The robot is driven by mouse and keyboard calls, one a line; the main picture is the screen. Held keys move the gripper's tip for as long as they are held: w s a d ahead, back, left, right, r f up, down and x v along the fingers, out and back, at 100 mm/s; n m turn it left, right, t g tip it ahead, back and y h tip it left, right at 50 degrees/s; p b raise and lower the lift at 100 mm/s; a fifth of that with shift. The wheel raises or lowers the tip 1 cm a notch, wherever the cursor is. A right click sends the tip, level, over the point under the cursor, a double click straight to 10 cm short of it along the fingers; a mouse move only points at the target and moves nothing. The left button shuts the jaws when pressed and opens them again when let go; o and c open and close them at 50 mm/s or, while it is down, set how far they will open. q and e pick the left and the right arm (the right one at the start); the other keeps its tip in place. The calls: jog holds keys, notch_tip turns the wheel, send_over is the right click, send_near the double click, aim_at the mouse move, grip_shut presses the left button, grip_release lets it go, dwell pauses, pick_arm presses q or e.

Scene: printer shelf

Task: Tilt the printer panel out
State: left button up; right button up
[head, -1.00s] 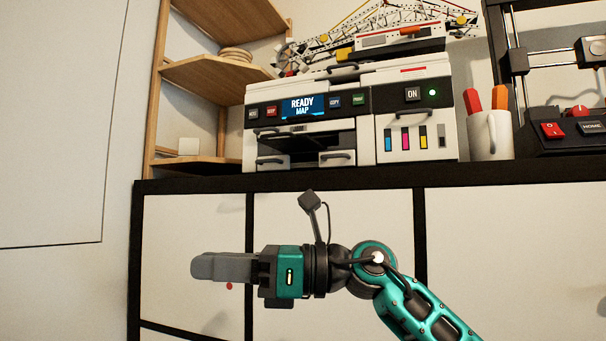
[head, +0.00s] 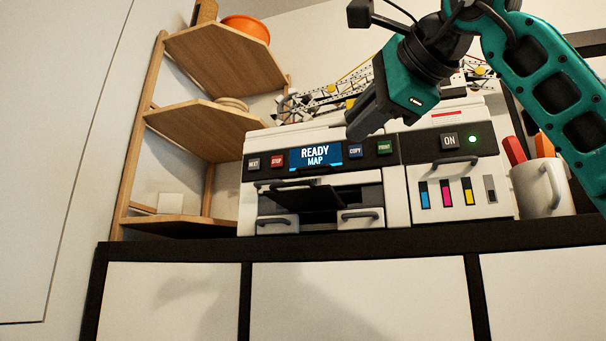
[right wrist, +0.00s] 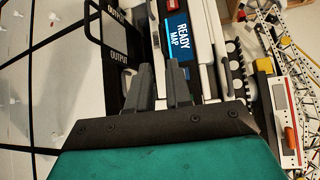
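The printer (head: 398,208) is white and black and stands on the shelf top in the head view. Its dark panel (head: 270,162) carries a lit screen reading READY MAP and several buttons, and looks upright. The screen also shows in the right wrist view (right wrist: 178,38). My right gripper (head: 358,130) hangs in front of the printer's upper middle, fingers pointing down-left, just above the COPY and PRINT buttons. In the right wrist view its two fingers (right wrist: 158,68) stand apart with a gap between them and nothing clearly held. I cannot tell whether they touch the printer. My left gripper is out of view.
A white mug (head: 540,190) with orange and red items stands right of the printer, behind my right arm. A wooden shelf unit (head: 205,130) rises on the left. A crane model (head: 320,98) lies on top of the printer. The dark shelf edge (head: 350,242) runs below.

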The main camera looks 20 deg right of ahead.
aim_at(313, 167)
jog(key=p+x, duration=0.1)
jog(key=x, duration=1)
jog(key=shift+w+r+p, duration=0.1)
jog(key=shift+r+p, duration=0.05)
jog(key=shift+p, duration=0.15)
jog(key=shift+w, duration=0.55)
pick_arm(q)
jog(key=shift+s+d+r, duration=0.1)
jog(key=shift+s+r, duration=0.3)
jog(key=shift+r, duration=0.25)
pick_arm(e)
jog(key=shift+w, duration=0.1)
jog(key=shift+c, duration=0.4)
grip_shut()
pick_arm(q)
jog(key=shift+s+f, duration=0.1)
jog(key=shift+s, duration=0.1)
pick_arm(e)
jog(key=shift+f, duration=0.2)
